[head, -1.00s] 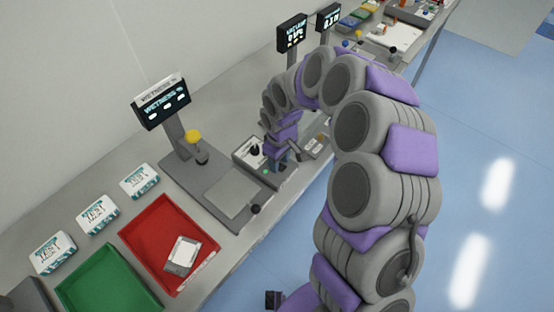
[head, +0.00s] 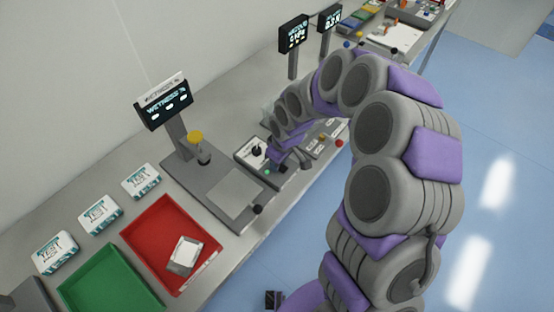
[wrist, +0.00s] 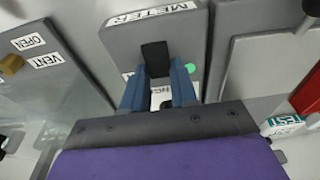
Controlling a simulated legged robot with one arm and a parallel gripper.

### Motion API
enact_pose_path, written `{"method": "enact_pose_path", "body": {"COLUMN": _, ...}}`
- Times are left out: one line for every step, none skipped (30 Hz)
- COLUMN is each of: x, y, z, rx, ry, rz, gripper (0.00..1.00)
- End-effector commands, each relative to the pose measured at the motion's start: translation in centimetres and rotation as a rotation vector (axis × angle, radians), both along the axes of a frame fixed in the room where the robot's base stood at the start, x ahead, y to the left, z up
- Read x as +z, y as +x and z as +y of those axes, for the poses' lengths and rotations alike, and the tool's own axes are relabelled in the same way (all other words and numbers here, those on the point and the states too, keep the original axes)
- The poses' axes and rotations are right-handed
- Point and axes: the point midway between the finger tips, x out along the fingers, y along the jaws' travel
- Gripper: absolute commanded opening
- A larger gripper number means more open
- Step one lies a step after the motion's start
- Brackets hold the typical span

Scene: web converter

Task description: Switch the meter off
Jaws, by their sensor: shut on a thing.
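The meter box (wrist: 190,30) is grey with a METER label along its top edge in the wrist view. A black switch lever (wrist: 155,58) stands on it, with a round green lamp (wrist: 188,68) beside it. My gripper (wrist: 157,72) has its blue fingers on either side of the lever and is shut on it. A white label between the fingers is partly hidden, so its wording is unclear. In the head view the meter box (head: 243,150) sits on the bench just right of the wetness station, and my gripper (head: 275,163) reaches down to it, partly hiding it.
A VENT/OPEN panel (wrist: 45,60) with a brass knob is left of the meter in the wrist view. The wetness station (head: 200,178) has a screen and yellow-topped post. Red (head: 205,268) and green (head: 75,290) trays and test packs (head: 100,215) are farther left.

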Motion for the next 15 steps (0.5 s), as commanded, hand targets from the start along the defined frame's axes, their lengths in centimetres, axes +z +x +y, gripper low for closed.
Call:
{"method": "enact_pose_path", "body": {"x": 0.02, "y": -0.22, "z": -0.31, "rx": -0.003, "ry": 0.024, "rz": -0.015, "gripper": 0.0}}
{"method": "enact_pose_path", "body": {"x": -0.02, "y": -0.34, "z": -0.39, "rx": -0.002, "ry": 0.038, "rz": -0.025, "gripper": 0.0}}
{"method": "enact_pose_path", "body": {"x": -0.01, "y": -0.38, "z": -0.46, "rx": -0.002, "ry": 0.058, "rz": -0.041, "gripper": 0.0}}
{"method": "enact_pose_path", "body": {"x": 0.02, "y": -0.34, "z": -0.5, "rx": -0.003, "ry": 0.075, "rz": -0.055, "gripper": 0.0}}
{"method": "enact_pose_path", "body": {"x": -0.01, "y": -0.4, "z": -0.6, "rx": -0.003, "ry": 0.088, "rz": -0.066, "gripper": 0.0}}
{"method": "enact_pose_path", "body": {"x": -0.05, "y": -0.49, "z": -0.64, "rx": -0.003, "ry": 0.109, "rz": -0.081, "gripper": 0.0}}
{"method": "enact_pose_path", "body": {"x": -0.1, "y": -0.56, "z": -0.69, "rx": -0.002, "ry": 0.126, "rz": -0.092, "gripper": 0.0}}
{"method": "enact_pose_path", "body": {"x": -0.14, "y": -0.66, "z": -0.74, "rx": -0.001, "ry": 0.14, "rz": -0.102, "gripper": 0.0}}
{"method": "enact_pose_path", "body": {"x": -0.14, "y": -0.63, "z": -0.82, "rx": -0.003, "ry": 0.159, "rz": -0.118, "gripper": 0.0}}
{"method": "enact_pose_path", "body": {"x": -0.13, "y": -0.61, "z": -0.82, "rx": -0.002, "ry": 0.173, "rz": -0.131, "gripper": 0.0}}
{"method": "enact_pose_path", "body": {"x": -0.17, "y": -0.66, "z": -0.91, "rx": -0.002, "ry": 0.185, "rz": -0.139, "gripper": 0.0}}
{"method": "enact_pose_path", "body": {"x": -0.2, "y": -0.73, "z": -0.93, "rx": -0.002, "ry": 0.199, "rz": -0.148, "gripper": 0.0}}
{"method": "enact_pose_path", "body": {"x": -0.2, "y": -0.75, "z": -0.91, "rx": -0.002, "ry": 0.209, "rz": -0.156, "gripper": 0.0}}
{"method": "enact_pose_path", "body": {"x": -0.19, "y": -0.76, "z": -0.91, "rx": -0.001, "ry": 0.217, "rz": -0.163, "gripper": 0.0}}
{"method": "enact_pose_path", "body": {"x": -0.18, "y": -0.78, "z": -0.92, "rx": 0.0, "ry": 0.225, "rz": -0.169, "gripper": 0.0}}
